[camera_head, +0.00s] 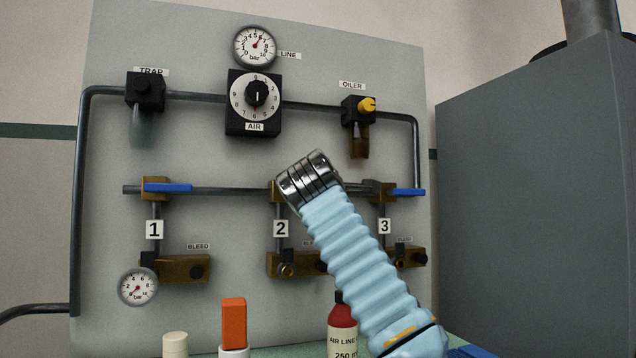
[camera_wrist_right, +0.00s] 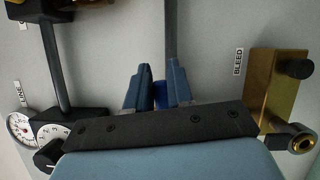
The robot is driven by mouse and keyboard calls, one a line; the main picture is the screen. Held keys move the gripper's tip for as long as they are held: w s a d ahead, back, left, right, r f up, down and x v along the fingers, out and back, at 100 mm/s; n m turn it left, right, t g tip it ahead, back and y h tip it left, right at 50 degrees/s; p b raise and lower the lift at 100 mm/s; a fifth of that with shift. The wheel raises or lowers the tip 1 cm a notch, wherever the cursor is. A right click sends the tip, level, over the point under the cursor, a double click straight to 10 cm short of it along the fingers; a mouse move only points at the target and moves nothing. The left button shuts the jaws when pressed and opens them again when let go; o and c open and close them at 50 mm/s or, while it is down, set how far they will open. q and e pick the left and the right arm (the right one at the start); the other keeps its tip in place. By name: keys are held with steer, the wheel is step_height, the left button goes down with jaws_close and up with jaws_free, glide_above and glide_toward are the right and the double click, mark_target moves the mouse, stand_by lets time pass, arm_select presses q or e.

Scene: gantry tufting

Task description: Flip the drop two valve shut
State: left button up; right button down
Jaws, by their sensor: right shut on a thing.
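The drop two valve is a brass body (camera_head: 277,191) on the horizontal pipe above the tag marked 2 (camera_head: 281,229). My right arm covers most of it in the head view, and its handle is hidden there. In the right wrist view a blue handle (camera_wrist_right: 160,96) shows between the two fingers of my right gripper (camera_wrist_right: 160,82). The gripper is shut on that handle, close to the panel. How far the handle is turned is hard to tell. My left gripper is out of view.
Drop one's blue handle (camera_head: 167,187) and drop three's blue handle (camera_head: 408,192) lie level. The bleed block (camera_wrist_right: 268,88) is beside my right gripper. A red-topped bottle (camera_head: 342,325) and an orange block (camera_head: 233,323) stand below. A grey cabinet (camera_head: 530,200) is at right.

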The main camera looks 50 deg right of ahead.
steer(key=shift+f+m, duration=0.55)
steer(key=shift+m, duration=0.35)
steer(key=c, duration=1.1)
jaws_free()
steer(key=shift+s, duration=0.1)
steer(key=shift+r+b+v, duration=0.2)
steer(key=shift+b+v, duration=0.65)
steer(key=shift+v, duration=2.6)
steer(key=shift+r+b+v, duration=0.15)
steer(key=shift+b+v, duration=0.65)
steer(key=shift+v, duration=2.6)
